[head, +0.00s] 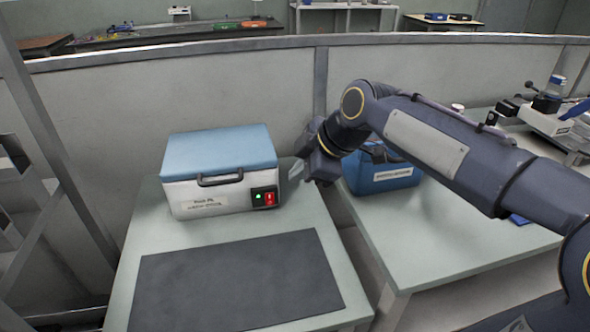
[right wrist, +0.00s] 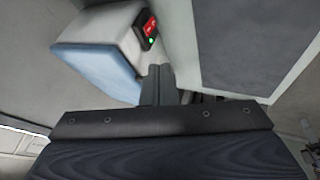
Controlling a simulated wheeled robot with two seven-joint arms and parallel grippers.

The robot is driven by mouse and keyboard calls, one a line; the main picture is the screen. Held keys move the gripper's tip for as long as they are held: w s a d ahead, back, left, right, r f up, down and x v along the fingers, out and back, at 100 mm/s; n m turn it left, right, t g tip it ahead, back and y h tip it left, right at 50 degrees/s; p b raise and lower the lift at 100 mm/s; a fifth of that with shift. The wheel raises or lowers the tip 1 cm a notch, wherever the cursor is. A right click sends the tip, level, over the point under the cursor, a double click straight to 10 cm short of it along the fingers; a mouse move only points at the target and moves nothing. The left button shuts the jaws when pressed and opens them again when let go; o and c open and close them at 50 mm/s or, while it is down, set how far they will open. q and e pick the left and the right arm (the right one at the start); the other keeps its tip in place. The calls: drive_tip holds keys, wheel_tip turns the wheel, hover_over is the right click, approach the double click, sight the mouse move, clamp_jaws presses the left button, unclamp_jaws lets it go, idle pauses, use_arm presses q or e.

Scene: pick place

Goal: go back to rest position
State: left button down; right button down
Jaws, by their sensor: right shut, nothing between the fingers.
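My right gripper (head: 298,170) is shut and empty, just to the right of the white box with the blue lid. In the right wrist view its closed fingers (right wrist: 158,84) point toward the table beside that box. The box (head: 222,190) stands on the left table with its lid (head: 218,151) down, a dark handle and a red and green switch panel in front. It also shows in the right wrist view (right wrist: 118,30). My right arm reaches in from the right, across the right table. My left gripper is not in view.
A dark mat (head: 235,285) lies bare on the left table (head: 130,240). A blue case (head: 385,180) stands on the right table (head: 440,235), behind my right arm. Lab equipment (head: 550,115) sits at the far right. A low partition wall runs behind both tables.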

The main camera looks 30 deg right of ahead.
drive_tip(key=s+a+f+m, duration=0.1)
drive_tip(key=s+f+m, duration=0.3)
drive_tip(key=s+m, duration=0.1)
drive_tip(key=s+a+f+m, duration=0.2)
drive_tip(key=s+f+m, duration=0.2)
drive_tip(key=s, duration=0.4)
drive_tip(key=s+a+f+m, duration=0.1)
drive_tip(key=s+f+m, duration=0.4)
drive_tip(key=s, duration=0.2)
drive_tip(key=shift+a+f+m+g+y, duration=0.1)
drive_tip(key=shift+a+m+g+y, duration=0.2)
drive_tip(key=shift+a+m, duration=0.1)
wheel_tip(320, 180, up, 18)
drive_tip(key=p, duration=1.8)
drive_tip(key=shift+s+p, duration=0.25)
drive_tip(key=shift+p, duration=0.15)
